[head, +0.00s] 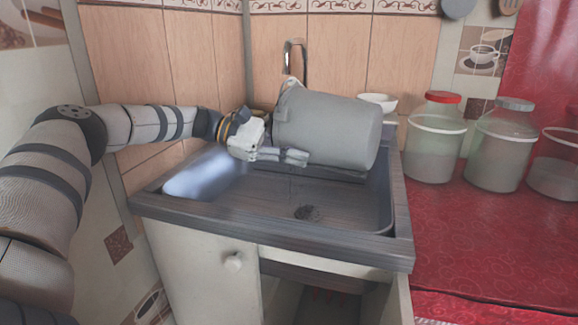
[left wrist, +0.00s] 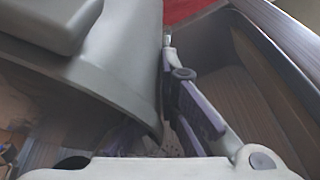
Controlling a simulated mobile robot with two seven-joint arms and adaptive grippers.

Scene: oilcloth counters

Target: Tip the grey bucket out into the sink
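The grey bucket (head: 325,130) lies tipped on its side above the back of the dark sink (head: 255,195). An ear of its handle shows at its upper left. Its inside is hidden, so I cannot see what it holds. My left gripper (head: 283,156) is at the bucket's lower left edge and appears to be shut on it. In the left wrist view the bucket (left wrist: 115,65) fills the left side, and one finger lies along its edge; the other finger is mostly hidden. The sink floor in view is bare around the drain. My right gripper is not in view.
A tap (head: 293,57) rises behind the bucket, close to it. A white bowl (head: 378,102) stands behind to the right. Glass jars (head: 434,140) stand on the red oilcloth counter (head: 470,240) to the right. Tiled walls close off the left and back.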

